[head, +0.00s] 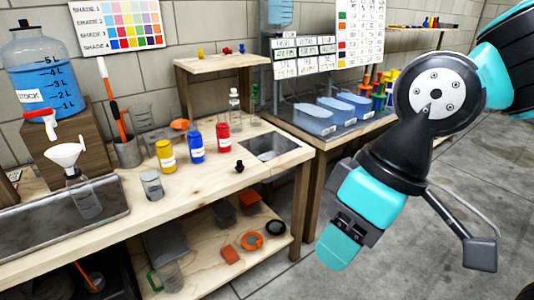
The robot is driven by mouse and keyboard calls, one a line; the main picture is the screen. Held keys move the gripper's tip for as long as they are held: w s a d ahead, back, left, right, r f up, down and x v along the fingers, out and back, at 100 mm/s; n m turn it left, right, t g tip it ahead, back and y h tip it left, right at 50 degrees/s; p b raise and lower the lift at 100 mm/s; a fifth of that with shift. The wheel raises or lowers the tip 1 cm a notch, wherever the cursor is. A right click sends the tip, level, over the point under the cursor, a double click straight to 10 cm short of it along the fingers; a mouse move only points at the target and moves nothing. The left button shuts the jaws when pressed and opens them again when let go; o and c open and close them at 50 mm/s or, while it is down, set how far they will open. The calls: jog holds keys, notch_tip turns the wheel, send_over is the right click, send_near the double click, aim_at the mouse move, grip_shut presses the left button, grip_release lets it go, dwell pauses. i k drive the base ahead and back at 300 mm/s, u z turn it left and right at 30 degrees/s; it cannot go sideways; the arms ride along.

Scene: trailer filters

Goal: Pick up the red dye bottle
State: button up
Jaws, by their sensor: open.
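The red dye bottle (222,140) stands upright on the wooden workbench (215,183). It is at the right end of a row with a blue bottle (196,146) and a yellow bottle (166,158). My gripper (340,250) hangs at the right, in front of the bench and well apart from the red bottle. Its teal fingers point down and are seen from the side, so the gap between them is hidden. I see nothing held in it.
A sunken basin (268,148) lies right of the red bottle, with a small black stopper (239,166) in front. A clear bottle (234,103) stands behind it, near a raised wooden shelf (218,62). A grey cup (152,187) stands at the front left. The bench front is mostly clear.

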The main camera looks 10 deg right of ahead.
aim_at(222, 129)
jog(key=z, duration=0.6)
jog(key=k, duration=0.8)
jog(key=z, duration=0.85)
jog(key=i, duration=1.25)
jog(key=u, duration=0.45)
jog(key=i, duration=0.75)
jog(key=u, duration=1.4)
jog(key=i, duration=0.8)
jog(key=u, duration=0.85)
